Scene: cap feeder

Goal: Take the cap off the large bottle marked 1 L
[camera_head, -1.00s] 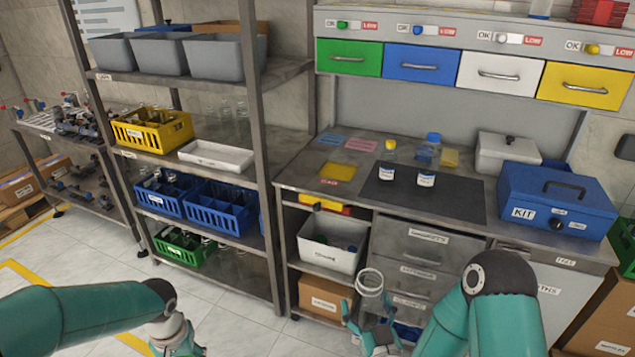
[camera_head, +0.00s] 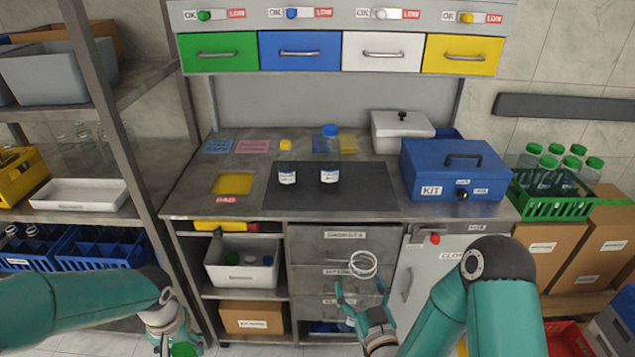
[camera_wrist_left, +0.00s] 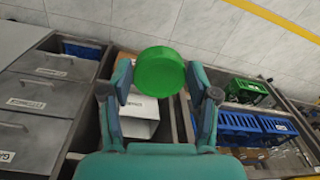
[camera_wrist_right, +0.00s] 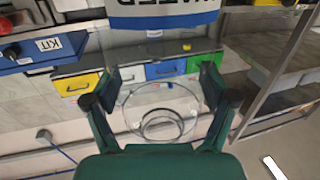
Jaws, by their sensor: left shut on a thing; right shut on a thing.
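My left gripper (camera_head: 178,338) is at the lower left of the head view, shut on a green cap (camera_head: 184,349). The cap also shows between its fingers in the left wrist view (camera_wrist_left: 160,72). My right gripper (camera_head: 362,296) is right of the middle, shut on a large clear bottle (camera_head: 363,264). The bottle's round mouth is open and bare, and it also shows in the right wrist view (camera_wrist_right: 160,118). A white and blue label, apparently on the bottle, is cut off at the top there. I cannot read a 1 L mark. Cap and bottle are well apart.
On the bench mat (camera_head: 375,205) stand a small yellow-capped bottle (camera_head: 287,172) and a blue-capped bottle (camera_head: 329,175). A blue KIT box (camera_head: 430,175) stands to their right. A green crate (camera_head: 555,208) holds several green-capped bottles. A grey bin (camera_head: 228,270) sits under the bench.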

